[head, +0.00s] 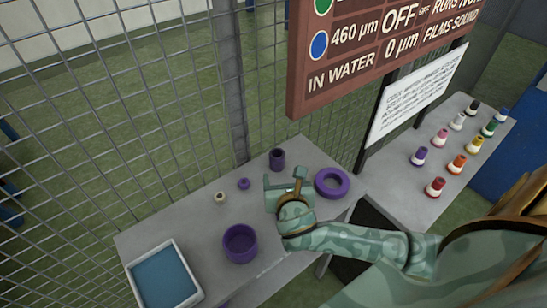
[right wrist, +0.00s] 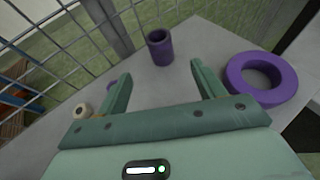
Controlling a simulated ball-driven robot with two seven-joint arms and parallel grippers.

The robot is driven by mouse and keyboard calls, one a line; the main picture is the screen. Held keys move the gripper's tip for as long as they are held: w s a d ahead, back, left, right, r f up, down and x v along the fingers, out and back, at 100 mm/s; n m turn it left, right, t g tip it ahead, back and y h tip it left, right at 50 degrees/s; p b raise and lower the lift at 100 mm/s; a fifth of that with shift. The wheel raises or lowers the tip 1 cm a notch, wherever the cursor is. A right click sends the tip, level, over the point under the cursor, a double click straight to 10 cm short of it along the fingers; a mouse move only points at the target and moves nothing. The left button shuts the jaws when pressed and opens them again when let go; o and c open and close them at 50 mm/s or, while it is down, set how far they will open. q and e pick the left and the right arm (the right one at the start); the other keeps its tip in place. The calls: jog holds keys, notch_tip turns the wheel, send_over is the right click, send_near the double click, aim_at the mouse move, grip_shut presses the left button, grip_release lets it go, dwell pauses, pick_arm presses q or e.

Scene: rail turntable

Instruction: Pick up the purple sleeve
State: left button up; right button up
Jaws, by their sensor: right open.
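The purple sleeve (head: 277,159) looks like a small dark purple upright hollow tube near the back edge of the grey table, by the mesh fence. In the right wrist view the sleeve (right wrist: 160,50) stands ahead of the fingertips, roughly centred across the gap. My right gripper (head: 285,178) is open and empty over the table, on the near side of the sleeve and apart from it. In the right wrist view both fingers of my right gripper (right wrist: 162,74) show spread. My left gripper is not in view.
A thick purple ring (head: 332,182) lies right of my right gripper. A wide purple cup (head: 240,243), a small purple piece (head: 244,183) and a cream piece (head: 220,197) stand left. A blue-filled tray (head: 163,277) is front left. Several coloured bottles stand on the right table (head: 405,192).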

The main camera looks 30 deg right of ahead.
aim_at(278, 161)
jog(key=b+x, duration=0.2)
jog(key=x, duration=0.5)
jog(key=shift+w+f, duration=0.15)
jog(key=shift+f, duration=0.15)
jog(key=shift+w+d, duration=0.1)
jog(key=shift+w, duration=0.1)
jog(key=b+x, duration=0.3)
jog(key=x, duration=0.1)
jog(key=shift+w+d+f, duration=0.2)
jog(key=shift+w, duration=0.1)
jog(key=shift+w+d, duration=0.1)
jog(key=shift+w, duration=0.1)
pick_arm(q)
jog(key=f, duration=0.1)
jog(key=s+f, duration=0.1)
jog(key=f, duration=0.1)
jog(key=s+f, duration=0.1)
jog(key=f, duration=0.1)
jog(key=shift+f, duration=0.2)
pick_arm(e)
jog(key=shift+r, duration=0.15)
jog(key=c, duration=1.2)
